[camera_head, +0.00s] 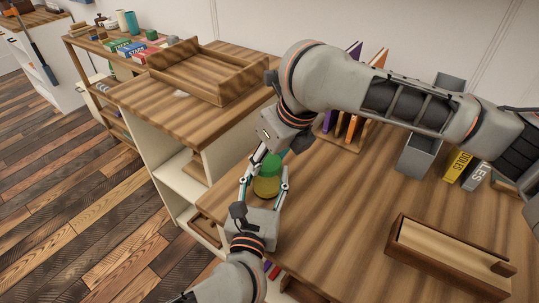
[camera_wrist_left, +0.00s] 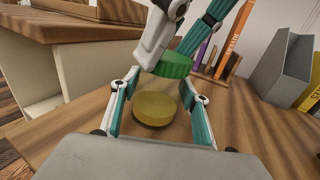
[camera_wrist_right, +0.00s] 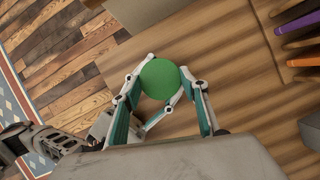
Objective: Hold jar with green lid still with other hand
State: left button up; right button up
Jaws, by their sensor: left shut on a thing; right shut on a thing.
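The jar (camera_head: 267,187) stands upright near the table's front-left corner, with yellow contents (camera_wrist_left: 155,107) low inside and a green lid (camera_head: 269,162) on top. My left gripper (camera_head: 267,179) reaches in from the front and is shut around the jar's body, one finger on each side. My right gripper (camera_head: 270,155) comes down from above and is shut on the green lid. In the right wrist view the round green lid (camera_wrist_right: 160,79) sits between its fingers. My right wrist and fingers hide part of the lid in the head view.
An open wooden box (camera_head: 445,258) lies at the table's front right. A grey file holder (camera_head: 420,150), books (camera_head: 457,166) and a rack of coloured books (camera_head: 352,122) stand behind. A wooden tray (camera_head: 210,85) sits on the cabinet at left. The table's middle is clear.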

jog(key=shift+f, duration=0.35)
jog(key=m, duration=0.1)
jog(key=m+h, duration=0.1)
jog(key=m, duration=0.2)
jog(key=shift+s+a+m+t+h, duration=0.1)
jog(key=shift+a+m+t+h, duration=0.2)
jog(key=shift+m+t, duration=0.1)
jog(key=m+h, duration=0.1)
jog(key=m, duration=0.2)
jog(key=m+h, duration=0.1)
jog(key=m, duration=0.2)
jog(key=shift+a, duration=0.2)
jog(key=m+h, duration=0.1)
jog(key=m, duration=0.2)
jog(key=m+g+h, duration=0.1)
jog(key=m, duration=0.1)
jog(key=shift+a+m+h, duration=0.15)
jog(key=shift+m+h, duration=0.15)
jog(key=shift+m, duration=0.1)
jog(key=m, duration=0.1)
jog(key=m+g, duration=0.1)
jog(key=m, duration=0.1)
jog(key=shift+w+m+h, duration=0.25)
jog(key=shift+m+h, duration=0.15)
jog(key=o, duration=0.7)
